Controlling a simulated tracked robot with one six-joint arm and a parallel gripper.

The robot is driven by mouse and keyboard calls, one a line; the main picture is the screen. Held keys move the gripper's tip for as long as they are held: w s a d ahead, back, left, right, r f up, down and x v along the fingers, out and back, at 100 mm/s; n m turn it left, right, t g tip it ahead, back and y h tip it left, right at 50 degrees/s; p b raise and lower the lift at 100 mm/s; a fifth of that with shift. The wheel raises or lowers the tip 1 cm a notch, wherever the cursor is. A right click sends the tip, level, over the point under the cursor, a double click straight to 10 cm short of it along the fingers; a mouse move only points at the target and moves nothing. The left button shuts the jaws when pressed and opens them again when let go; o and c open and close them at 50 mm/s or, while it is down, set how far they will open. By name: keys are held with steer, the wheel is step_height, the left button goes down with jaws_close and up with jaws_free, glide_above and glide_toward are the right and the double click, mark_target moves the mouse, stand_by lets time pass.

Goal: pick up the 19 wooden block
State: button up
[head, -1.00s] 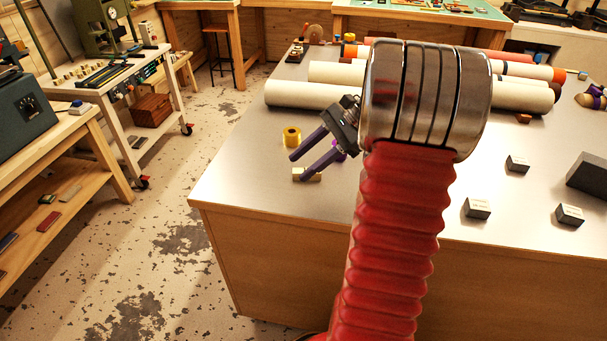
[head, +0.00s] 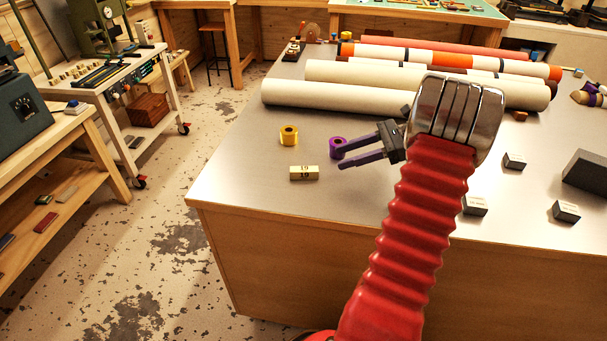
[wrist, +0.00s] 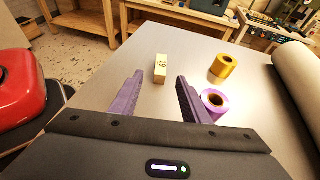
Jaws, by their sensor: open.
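The wooden block marked 19 (head: 304,173) is small and pale, and lies on the metal-topped table left of my gripper in the head view. In the wrist view the block (wrist: 161,68) shows beyond the fingertips, between their lines. My gripper (head: 339,158) is open and empty, its purple fingers pointing left toward the block but apart from it. In the wrist view my gripper (wrist: 159,76) has its fingers spread wide. Nothing hides the block.
A purple roll (head: 338,148) sits close by the upper finger, and a gold roll (head: 289,136) stands behind the block. Long white foil rolls (head: 330,95) lie farther back. Several dark blocks (head: 566,211) are at the right. The table left of the block is clear.

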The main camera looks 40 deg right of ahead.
glide_toward(301, 169)
steer(key=x, duration=0.4)
steer(key=shift+w+a+f, duration=0.1)
steer(key=shift+a+f, duration=0.15)
steer(key=shift+a, duration=0.15)
steer(key=shift+w+a, duration=0.1)
steer(key=shift+x, duration=2.45)
steer(key=shift+c, duration=0.7)
jaws_close()
step_height(301, 169, up, 10)
steer(key=shift+f, duration=0.1)
